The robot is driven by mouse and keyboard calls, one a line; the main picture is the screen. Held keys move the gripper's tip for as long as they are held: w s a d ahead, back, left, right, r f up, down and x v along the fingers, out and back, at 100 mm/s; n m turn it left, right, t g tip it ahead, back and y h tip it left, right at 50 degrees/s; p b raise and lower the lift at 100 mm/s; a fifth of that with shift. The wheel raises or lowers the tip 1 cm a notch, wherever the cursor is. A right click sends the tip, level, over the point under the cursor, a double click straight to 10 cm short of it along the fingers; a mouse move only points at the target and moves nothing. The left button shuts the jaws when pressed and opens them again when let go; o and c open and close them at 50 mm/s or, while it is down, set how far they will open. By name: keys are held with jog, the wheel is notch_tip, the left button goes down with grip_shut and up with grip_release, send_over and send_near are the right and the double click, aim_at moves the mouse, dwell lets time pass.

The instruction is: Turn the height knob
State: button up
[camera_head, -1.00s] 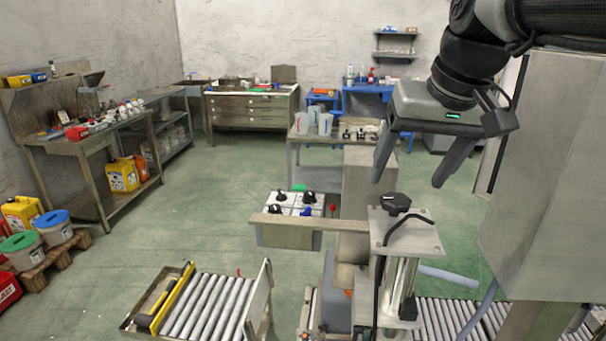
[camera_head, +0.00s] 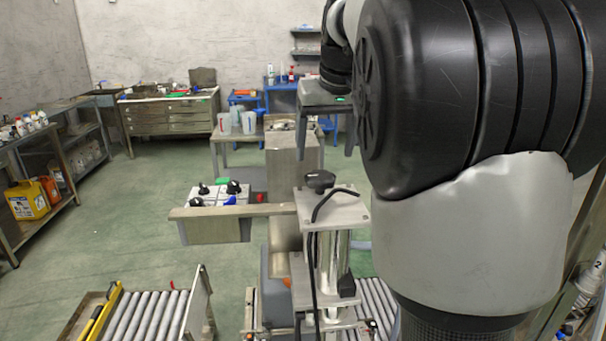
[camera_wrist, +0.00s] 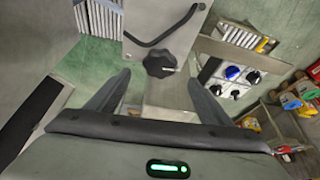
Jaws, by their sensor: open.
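The height knob (camera_head: 320,181) is a black lobed knob on top of the grey metal column head (camera_head: 345,212), near the middle of the head view. In the wrist view the knob (camera_wrist: 160,64) lies just beyond the gap between the fingertips, with a white pointer mark on it. My gripper (camera_wrist: 158,84) is open and empty, its two dark fingers spread to either side of the knob without visible contact. In the head view my gripper (camera_head: 328,145) hangs above and behind the knob, partly hidden by my own arm.
A bent black rod (camera_head: 330,198) stands close by the knob. A control panel (camera_head: 217,196) with several knobs is to the left. Roller conveyors (camera_head: 150,318) lie below. A bench with jugs (camera_head: 235,122) stands behind. Green floor is open at left.

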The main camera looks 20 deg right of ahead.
aim_at(321, 175)
jog(key=x, duration=0.7)
jog(key=shift+w+f+b, duration=0.15)
jog(key=shift+f+b, duration=0.05)
jog(key=shift+b, duration=0.15)
jog(key=c, duration=1.1)
jog(key=shift+d+n, duration=0.1)
jog(key=shift+n, duration=0.3)
jog(key=n+y, duration=0.1)
jog(key=n, duration=0.1)
jog(key=n+p, duration=0.1)
jog(key=shift+d+r+n+y+p, duration=0.1)
jog(key=shift+d+n+y+p, duration=0.1)
jog(key=shift+n+y+p, duration=0.15)
jog(key=n+y+p, duration=0.1)
jog(key=n, duration=0.1)
jog(key=n+g+y+p, duration=0.1)
jog(key=n, duration=0.2)
jog(key=shift+w+d+r+n, duration=0.1)
jog(key=shift+n, duration=0.15)
jog(key=n+g+p, duration=0.1)
jog(key=n+p, duration=0.1)
jog(key=n+g+y+p, duration=0.1)
jog(key=n+p, duration=0.1)
jog(key=n, duration=0.1)
jog(key=shift+w+d, duration=0.1)
jog(key=shift+w, duration=0.05)
jog(key=shift+w+n+g+p, duration=0.15)
jog(key=shift+n+g+p, duration=0.55)
jog(key=shift+n+p, duration=1.05)
